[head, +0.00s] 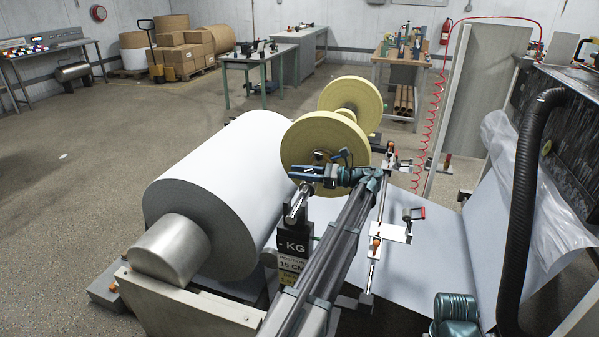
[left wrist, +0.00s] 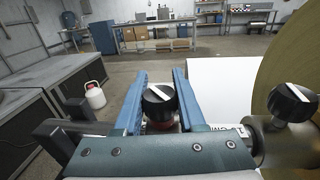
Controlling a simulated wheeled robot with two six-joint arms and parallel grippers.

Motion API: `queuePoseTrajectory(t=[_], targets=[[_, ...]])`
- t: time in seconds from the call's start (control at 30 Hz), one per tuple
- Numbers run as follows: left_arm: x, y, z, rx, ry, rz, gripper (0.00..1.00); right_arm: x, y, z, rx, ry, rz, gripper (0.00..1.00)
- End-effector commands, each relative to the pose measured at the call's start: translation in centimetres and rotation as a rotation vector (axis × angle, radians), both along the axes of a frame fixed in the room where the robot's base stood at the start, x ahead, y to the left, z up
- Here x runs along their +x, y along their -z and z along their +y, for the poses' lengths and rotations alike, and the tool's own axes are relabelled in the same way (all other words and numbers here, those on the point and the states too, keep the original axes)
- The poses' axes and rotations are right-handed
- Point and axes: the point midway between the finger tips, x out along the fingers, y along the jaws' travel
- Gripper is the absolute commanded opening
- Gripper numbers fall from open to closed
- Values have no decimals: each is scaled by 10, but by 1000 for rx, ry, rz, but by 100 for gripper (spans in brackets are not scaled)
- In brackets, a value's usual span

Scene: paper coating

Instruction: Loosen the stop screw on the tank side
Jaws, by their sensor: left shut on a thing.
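My left gripper (head: 308,175) is beside the near yellow disc (head: 305,143), low at its hub, in the head view. In the left wrist view its two blue fingers (left wrist: 158,92) stand on either side of a black knob (left wrist: 160,101) with a white line across its top. The gripper is shut on this knob, which looks like a stop screw. A second, similar black knob (left wrist: 291,102) sits on a brass-coloured collar (left wrist: 285,142) to the right, outside the fingers. The knob between the fingers is hidden by my arm and gripper in the head view. My right gripper is not in view.
A large white paper roll (head: 215,195) lies left of my arm. A second yellow disc (head: 350,101) stands behind the first. A slim rail (head: 380,215) with clamps runs to the right of my arm. A black hose (head: 523,200) hangs at the right. Open floor lies at the left.

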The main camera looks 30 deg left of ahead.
Motion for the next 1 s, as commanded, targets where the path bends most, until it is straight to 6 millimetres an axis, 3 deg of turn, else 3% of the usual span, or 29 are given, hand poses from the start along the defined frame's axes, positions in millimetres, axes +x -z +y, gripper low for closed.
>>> queuePoseTrajectory(t=[0.4, 0.9, 0.93, 1.0], targets=[[-3, 0, -2, 0, -143, 0, 0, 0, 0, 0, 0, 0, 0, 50], [-4, 0, -2, 0, -156, 0, 0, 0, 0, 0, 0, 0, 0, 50], [-4, 0, -2, 0, -156, 0, 43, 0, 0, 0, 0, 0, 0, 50], [-4, 0, -2, 0, -156, 0, 55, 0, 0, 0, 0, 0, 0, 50]])
